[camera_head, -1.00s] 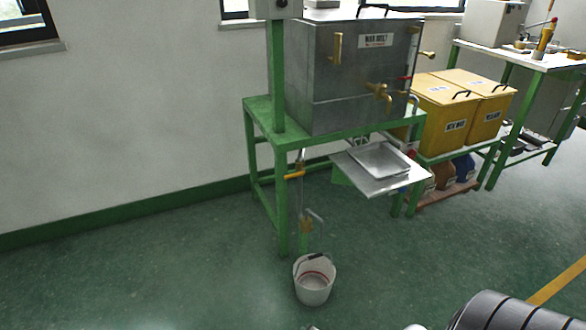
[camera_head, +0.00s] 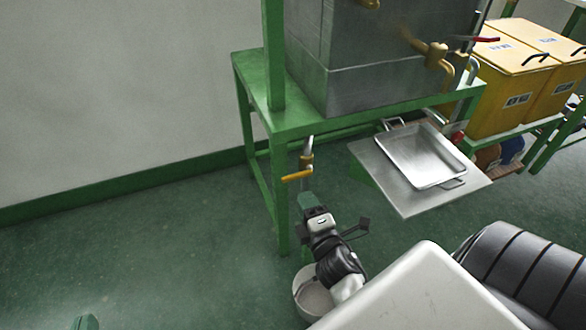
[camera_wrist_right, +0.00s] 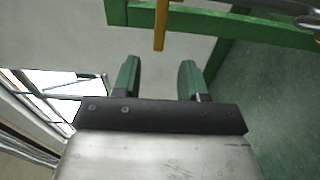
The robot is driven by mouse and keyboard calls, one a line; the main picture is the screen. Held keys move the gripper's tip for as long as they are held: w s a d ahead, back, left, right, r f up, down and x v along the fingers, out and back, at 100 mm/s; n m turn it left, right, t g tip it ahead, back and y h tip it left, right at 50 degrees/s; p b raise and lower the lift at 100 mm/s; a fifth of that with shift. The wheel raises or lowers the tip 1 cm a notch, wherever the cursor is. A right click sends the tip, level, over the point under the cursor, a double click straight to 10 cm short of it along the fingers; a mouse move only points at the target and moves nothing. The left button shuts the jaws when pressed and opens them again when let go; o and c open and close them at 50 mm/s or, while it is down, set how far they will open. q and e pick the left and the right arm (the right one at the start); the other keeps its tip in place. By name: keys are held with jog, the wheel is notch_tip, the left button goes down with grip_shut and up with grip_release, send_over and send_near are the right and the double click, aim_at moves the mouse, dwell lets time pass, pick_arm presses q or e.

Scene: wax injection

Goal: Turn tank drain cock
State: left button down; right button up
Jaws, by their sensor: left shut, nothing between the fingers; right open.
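The drain cock (camera_head: 305,160) hangs on a pipe under the grey metal tank (camera_head: 365,80). Its yellow lever handle (camera_head: 297,176) points left in the head view. In the right wrist view the lever (camera_wrist_right: 160,28) hangs ahead of the fingertips, roughly between their lines. My right gripper (camera_head: 311,202) is just below the lever in the head view. Its green fingers (camera_wrist_right: 162,78) are open, with nothing between them and apart from the lever. My left gripper (camera_head: 86,321) shows only its green tip at the bottom left edge; it is shut and empty, far from the cock.
A white bucket (camera_head: 306,298) stands on the floor below the cock, partly hidden by my right arm. A green stand leg (camera_head: 281,200) is close left of my right gripper. A shelf with a metal tray (camera_head: 422,158) juts out to the right. Yellow bins (camera_head: 505,85) stand further right.

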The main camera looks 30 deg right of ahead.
aim_at(293, 179)
jog(key=x, duration=0.8)
jog(key=shift+w+b, duration=0.3)
jog(key=shift+b, duration=0.1)
pick_arm(q)
jog(key=shift+w+d+r+t+h, duration=0.15)
jog(key=shift+w+r+t+h, duration=0.05)
jog(key=shift+r+t, duration=0.45)
jog(key=shift+w+d+r+t+h, duration=0.15)
jog(key=shift+r+t+h, duration=0.05)
jog(key=shift+r+t, duration=0.45)
pick_arm(e)
jog(key=shift+w+d, duration=0.2)
jog(key=shift+w, duration=0.4)
grip_shut()
